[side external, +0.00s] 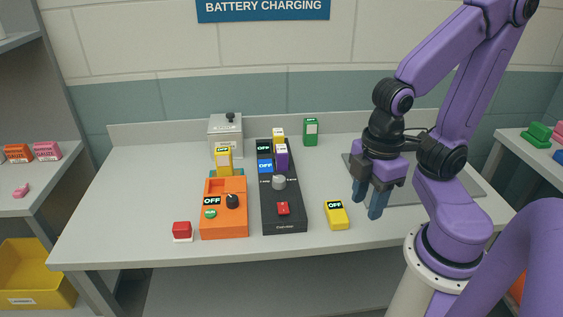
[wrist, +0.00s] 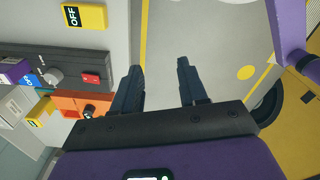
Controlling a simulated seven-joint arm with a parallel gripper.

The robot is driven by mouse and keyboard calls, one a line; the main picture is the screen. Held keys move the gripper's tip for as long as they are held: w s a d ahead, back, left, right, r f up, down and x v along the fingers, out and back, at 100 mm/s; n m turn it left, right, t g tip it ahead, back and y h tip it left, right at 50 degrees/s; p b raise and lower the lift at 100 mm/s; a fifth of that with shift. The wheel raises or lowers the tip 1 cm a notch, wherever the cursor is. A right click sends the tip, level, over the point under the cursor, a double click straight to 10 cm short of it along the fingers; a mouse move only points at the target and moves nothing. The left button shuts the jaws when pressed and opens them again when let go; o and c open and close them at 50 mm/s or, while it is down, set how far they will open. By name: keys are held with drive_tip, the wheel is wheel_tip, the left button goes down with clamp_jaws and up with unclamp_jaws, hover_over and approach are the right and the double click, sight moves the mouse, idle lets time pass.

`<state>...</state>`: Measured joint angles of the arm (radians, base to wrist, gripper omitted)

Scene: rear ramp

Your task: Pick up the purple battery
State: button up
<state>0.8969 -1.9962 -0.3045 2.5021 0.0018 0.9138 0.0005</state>
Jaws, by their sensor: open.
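The purple battery (side external: 282,158) stands upright in the black charger (side external: 284,215), toward its far end, with a white label on its upper part. In the wrist view the purple battery (wrist: 13,72) shows at the left edge. My gripper (side external: 367,204) is open and empty, with blue fingers pointing down, to the right of the charger near the table's front right. In the wrist view nothing lies between the fingers of my gripper (wrist: 158,68); the floor shows beyond them.
A yellow battery (side external: 336,216) marked OFF lies between the charger and my gripper. An orange charger (side external: 224,224), a red button (side external: 182,231), a grey metal box (side external: 226,135) and a green battery (side external: 310,131) are also on the table.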

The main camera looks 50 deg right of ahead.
drive_tip(key=o, duration=0.5)
wheel_tip(320, 180, up, 3)
drive_tip(key=m+t+h, duration=0.3)
drive_tip(key=m+h, duration=0.1)
drive_tip(key=m, duration=1.8)
hover_over(282, 149)
drive_tip(key=s+a, duration=0.4)
drive_tip(key=a, duration=0.1)
drive_tip(key=x, duration=1.2)
drive_tip(key=shift+w+a, duration=0.15)
drive_tip(key=shift+s+x, duration=0.15)
drive_tip(key=shift+x, duration=1.15)
drive_tip(key=shift+s+x, duration=0.15)
drive_tip(key=shift+x, duration=1.15)
